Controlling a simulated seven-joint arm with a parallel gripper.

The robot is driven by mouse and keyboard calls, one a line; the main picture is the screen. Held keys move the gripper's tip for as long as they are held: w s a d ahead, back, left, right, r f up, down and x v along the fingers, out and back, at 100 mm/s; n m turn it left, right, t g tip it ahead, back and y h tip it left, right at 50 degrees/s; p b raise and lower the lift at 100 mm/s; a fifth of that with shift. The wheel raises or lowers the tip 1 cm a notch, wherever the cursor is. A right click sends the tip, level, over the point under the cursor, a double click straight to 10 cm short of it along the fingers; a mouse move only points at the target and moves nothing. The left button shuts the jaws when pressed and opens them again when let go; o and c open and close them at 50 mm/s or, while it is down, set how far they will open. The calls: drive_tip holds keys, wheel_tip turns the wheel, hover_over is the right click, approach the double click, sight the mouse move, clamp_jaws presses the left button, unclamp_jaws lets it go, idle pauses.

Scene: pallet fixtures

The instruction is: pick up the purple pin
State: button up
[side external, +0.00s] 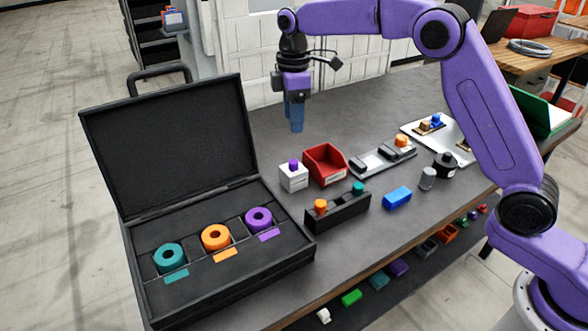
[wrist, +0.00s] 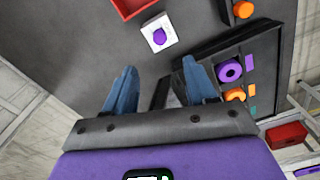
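The purple pin (side external: 293,165) stands upright in a white block (side external: 294,180) on the dark table, left of the red bin. In the wrist view the purple pin (wrist: 159,37) shows in its white block (wrist: 158,50), beyond the fingertips. My gripper (side external: 297,128) has blue fingers pointing down and hangs above the table, clear of the pin. In the wrist view my gripper (wrist: 160,64) has its two fingers spread apart with nothing between them.
An open black case (side external: 285,262) with teal, orange and purple rings lies to the left. Near the white block are a red bin (side external: 325,160), a black holder (side external: 338,212) with orange and teal pins, and a blue block (side external: 397,197). A white tray (side external: 413,128) stands farther right.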

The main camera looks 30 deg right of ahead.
wheel_tip(320, 180, up, 4)
drive_tip(key=n, duration=0.6)
hover_over(293, 162)
drive_tip(key=n, duration=0.1)
wheel_tip(293, 162, down, 16)
drive_tip(key=shift+f, duration=0.15)
clamp_jaws()
idle(0.5)
